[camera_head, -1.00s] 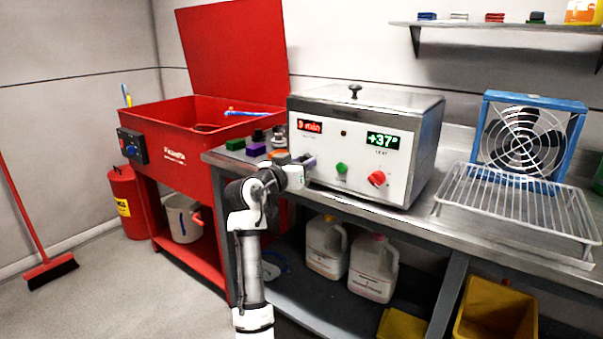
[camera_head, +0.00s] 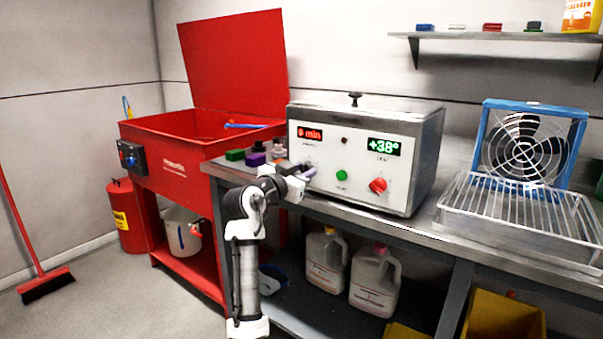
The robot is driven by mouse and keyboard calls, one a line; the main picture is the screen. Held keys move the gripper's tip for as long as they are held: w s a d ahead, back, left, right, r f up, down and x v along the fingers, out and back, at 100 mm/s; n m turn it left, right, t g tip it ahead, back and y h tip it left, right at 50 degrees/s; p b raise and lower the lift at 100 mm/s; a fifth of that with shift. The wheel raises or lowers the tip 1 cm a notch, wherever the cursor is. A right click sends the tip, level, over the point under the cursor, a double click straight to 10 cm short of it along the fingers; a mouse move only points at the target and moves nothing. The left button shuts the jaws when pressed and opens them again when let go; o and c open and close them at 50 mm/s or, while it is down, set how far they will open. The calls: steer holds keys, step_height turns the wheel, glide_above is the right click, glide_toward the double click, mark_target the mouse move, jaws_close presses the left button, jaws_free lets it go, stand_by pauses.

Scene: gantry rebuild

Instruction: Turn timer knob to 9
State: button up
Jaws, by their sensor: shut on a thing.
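The white ultrasonic-type machine (camera_head: 362,160) stands on the steel bench. Its red display (camera_head: 309,133) reads "9 min" and its green display (camera_head: 384,147) reads about +38°. My gripper (camera_head: 310,172) is at the left part of the panel, below the red display. It is shut on the timer knob there, which the gripper hides. The knob's pointer cannot be seen.
Small coloured blocks (camera_head: 236,155) stand on the bench left of the machine. A wire rack (camera_head: 515,215) and a blue fan (camera_head: 530,145) are to the right. Jugs (camera_head: 374,281) stand on the lower shelf. A red parts washer (camera_head: 185,150) is at the left.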

steer(key=o, duration=1)
steer(key=shift+c, duration=0.2)
steer(key=shift+s+a, duration=0.1)
steer(key=v, duration=1.3)
steer(key=shift+s+a+b, duration=0.2)
steer(key=shift+s+b, duration=0.05)
steer(key=shift+b, duration=0.2)
